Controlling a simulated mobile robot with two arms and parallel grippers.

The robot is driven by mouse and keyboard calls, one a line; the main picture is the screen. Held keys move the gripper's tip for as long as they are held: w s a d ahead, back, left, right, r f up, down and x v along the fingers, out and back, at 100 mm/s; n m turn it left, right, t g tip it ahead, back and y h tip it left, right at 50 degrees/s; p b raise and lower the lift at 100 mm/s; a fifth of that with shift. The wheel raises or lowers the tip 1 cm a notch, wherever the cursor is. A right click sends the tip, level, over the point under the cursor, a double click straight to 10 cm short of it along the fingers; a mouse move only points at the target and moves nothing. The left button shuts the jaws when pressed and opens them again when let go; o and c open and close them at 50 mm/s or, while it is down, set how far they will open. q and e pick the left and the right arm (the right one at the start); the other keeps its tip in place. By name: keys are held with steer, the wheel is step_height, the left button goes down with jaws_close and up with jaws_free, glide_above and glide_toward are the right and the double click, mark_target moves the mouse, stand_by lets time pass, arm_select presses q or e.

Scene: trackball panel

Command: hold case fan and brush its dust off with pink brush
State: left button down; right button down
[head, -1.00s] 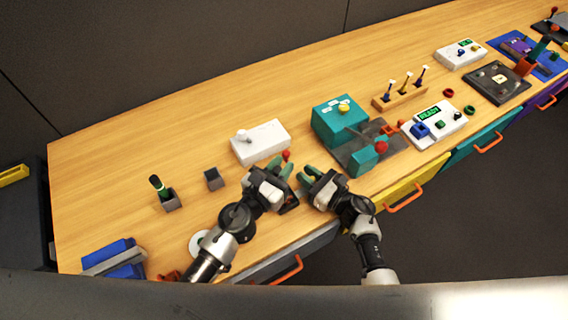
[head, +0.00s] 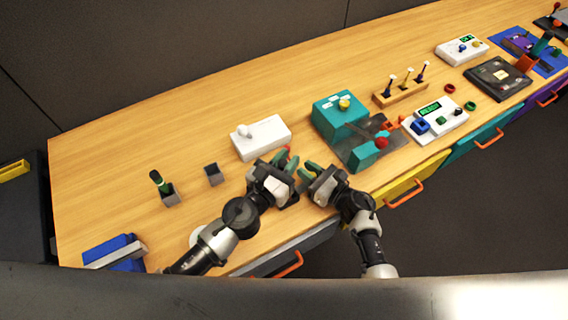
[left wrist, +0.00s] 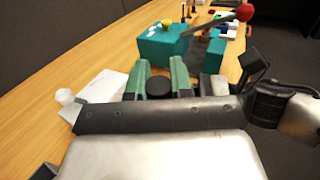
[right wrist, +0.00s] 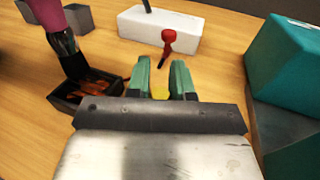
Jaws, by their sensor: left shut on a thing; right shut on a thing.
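My left gripper (head: 282,162) is low over the table's front part. In the left wrist view its green fingers (left wrist: 159,80) are shut on a dark round piece (left wrist: 159,89). My right gripper (head: 306,170) is close beside it, and its fingers (right wrist: 161,82) are shut on a yellow piece (right wrist: 160,91). The right wrist view shows a pink handle with a dark end (right wrist: 46,14) at upper left, tilted above a dark open frame (right wrist: 62,104) with orange inside. I cannot tell whether they touch. Most of both held pieces is hidden, so I cannot tell whether either is the fan.
A teal box (head: 336,112) with a red-knobbed lever (head: 381,142) is close on the right. A grey holder (head: 213,174) stands left. The table's back left is clear.

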arm_select(q)
steer(key=shift+r, duration=0.4)
steer(key=shift+s+a+r, duration=0.1)
steer(key=shift+a+r, duration=0.1)
steer(key=shift+r, duration=1.15)
steer(key=shift+a+r, duration=0.2)
steer(key=shift+r, duration=1.1)
arm_select(e)
steer(key=c, duration=0.9)
jaws_free()
steer(key=v, duration=1.2)
